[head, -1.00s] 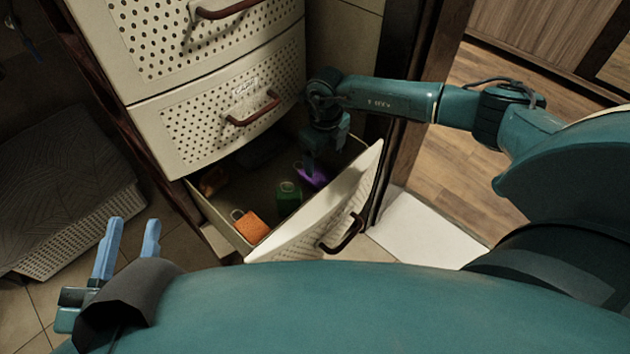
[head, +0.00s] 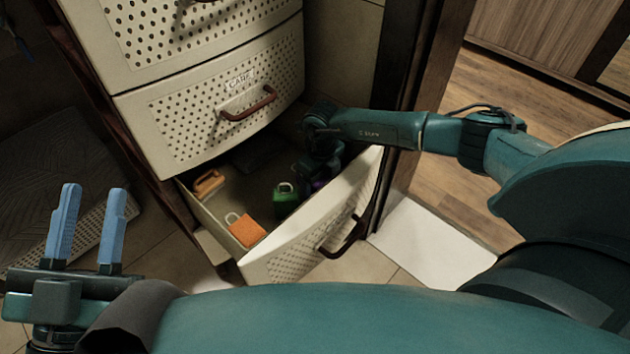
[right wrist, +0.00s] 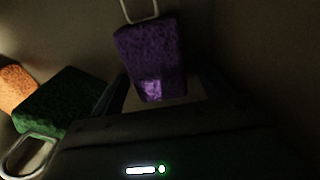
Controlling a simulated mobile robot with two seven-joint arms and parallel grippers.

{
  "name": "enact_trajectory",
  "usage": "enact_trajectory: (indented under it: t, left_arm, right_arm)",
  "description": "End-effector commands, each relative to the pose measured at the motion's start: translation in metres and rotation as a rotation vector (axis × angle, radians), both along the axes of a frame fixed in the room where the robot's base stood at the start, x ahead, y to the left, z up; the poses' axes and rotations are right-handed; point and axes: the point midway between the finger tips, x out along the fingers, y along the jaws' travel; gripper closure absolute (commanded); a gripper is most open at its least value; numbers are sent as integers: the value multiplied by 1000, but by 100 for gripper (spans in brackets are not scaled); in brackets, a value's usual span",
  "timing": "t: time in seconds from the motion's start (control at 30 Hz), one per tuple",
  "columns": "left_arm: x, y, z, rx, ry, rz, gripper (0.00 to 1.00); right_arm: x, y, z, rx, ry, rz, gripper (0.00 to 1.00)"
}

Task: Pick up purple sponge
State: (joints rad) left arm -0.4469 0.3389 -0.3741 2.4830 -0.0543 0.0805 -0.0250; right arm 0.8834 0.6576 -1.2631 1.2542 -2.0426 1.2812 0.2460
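The purple sponge (right wrist: 150,50) has a wire loop and shows in the right wrist view. In the head view only a dark purple bit of it (head: 318,185) shows below my right gripper (head: 320,168), inside the open drawer (head: 222,222). In the right wrist view the dark fingers stand apart at the sponge's lower end, with a lighter gap showing there. Dim light hides whether they touch it. My left gripper (head: 88,220) is open and empty, outside the drawer at the left.
A green sponge (head: 284,196) lies left of my right gripper, and an orange sponge (head: 245,230) lies nearer the front. A brownish-orange item (head: 208,183) is at the drawer's left. The drawer front (head: 300,240) and the closed drawer above (head: 215,115) bound the opening.

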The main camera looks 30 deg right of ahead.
Motion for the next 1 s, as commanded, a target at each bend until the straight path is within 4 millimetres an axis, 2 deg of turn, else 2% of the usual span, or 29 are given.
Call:
enact_trajectory:
  t: [0.07, 0.57, 0.83, 1.0]
  left_arm:
    - [0, 0, 0, 0, 1, 0, 67]
    - [0, 0, -1, 0, 2, 1, 67]
    - [0, 0, 0, -1, 4, 1, 67]
    - [1, 0, 3, -2, 30, 0, 67]
  right_arm:
    - [0, 0, 0, 0, 0, 0, 28]
    - [0, 0, 0, 0, 0, 0, 69]
    - [0, 0, 2, 0, 0, -1, 70]
    - [2, -3, 12, 0, 0, -2, 70]
